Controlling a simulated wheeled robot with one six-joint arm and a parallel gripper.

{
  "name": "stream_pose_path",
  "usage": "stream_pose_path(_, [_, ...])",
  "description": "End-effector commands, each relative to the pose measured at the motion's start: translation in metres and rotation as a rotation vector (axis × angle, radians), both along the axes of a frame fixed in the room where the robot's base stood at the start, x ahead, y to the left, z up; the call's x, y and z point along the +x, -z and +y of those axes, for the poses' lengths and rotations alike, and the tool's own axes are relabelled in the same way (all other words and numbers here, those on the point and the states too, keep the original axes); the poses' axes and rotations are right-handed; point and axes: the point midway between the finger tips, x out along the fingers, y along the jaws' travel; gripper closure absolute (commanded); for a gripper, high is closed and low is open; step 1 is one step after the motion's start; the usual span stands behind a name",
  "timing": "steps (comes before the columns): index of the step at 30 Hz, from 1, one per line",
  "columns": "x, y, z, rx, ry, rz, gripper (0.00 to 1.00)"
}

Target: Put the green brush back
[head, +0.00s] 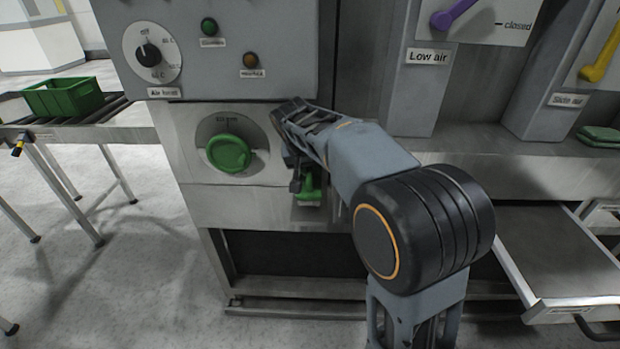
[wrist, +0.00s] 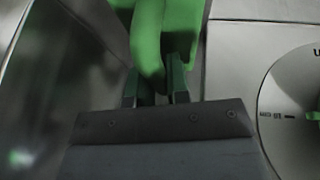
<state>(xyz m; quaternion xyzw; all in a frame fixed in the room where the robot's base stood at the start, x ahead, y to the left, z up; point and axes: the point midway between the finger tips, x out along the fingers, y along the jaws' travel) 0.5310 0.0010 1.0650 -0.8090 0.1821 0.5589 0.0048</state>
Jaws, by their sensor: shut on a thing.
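The green brush (head: 311,188) shows in the head view at the front of the grey machine, just right of the round green knob. My gripper (head: 297,182) is shut on it. In the wrist view the green brush (wrist: 160,35) runs up between the two fingers of my gripper (wrist: 157,88) and out of the top of the picture. Its lower end is hidden behind the gripper there. In the head view my gripper and arm cover part of it. I cannot tell whether the brush touches the machine's front or a holder.
The green knob (head: 229,153) is close left of my gripper. A drawer (head: 560,255) stands open at the lower right. A green crate (head: 64,98) sits on a roller table at the left. Purple and yellow levers are at the upper right.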

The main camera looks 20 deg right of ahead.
Motion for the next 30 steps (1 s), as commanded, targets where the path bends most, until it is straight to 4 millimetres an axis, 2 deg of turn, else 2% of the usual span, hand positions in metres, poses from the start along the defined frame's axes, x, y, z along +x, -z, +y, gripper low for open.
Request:
stream_pose_path(5, [0.0,0.01,0.0,0.0,0.0,0.0,1.0])
stream_pose_path(12, [-0.001,0.039,0.0,0.0,-0.001,0.0,1.0])
stream_pose_path(28, [0.004,0.05,-0.001,0.0,0.0,-0.001,1.0])
stream_pose_path(29, [0.003,0.049,-0.001,0.0,0.0,-0.001,0.82])
stream_pose_path(30, [0.003,0.049,-0.001,0.0,0.0,-0.001,0.78])
